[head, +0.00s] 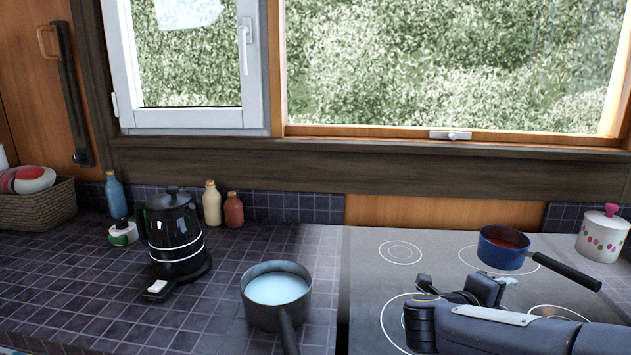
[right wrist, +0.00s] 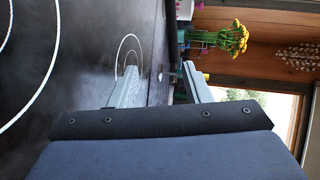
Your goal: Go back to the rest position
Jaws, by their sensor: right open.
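My right gripper (head: 468,284) is over the dark stove top (head: 368,265), with its arm coming in from the lower right. In the right wrist view its two grey fingers (right wrist: 160,82) stand apart with nothing between them. It is in front of a blue saucepan (head: 502,249) with red contents and a black handle, and looks apart from it. My left gripper is in neither view.
A dark pot with pale liquid (head: 262,313) stands on the tiled counter (head: 75,282), left of the stove. A black kettle (head: 173,225) and several bottles stand behind. A dotted white jar (head: 601,243) is at the far right.

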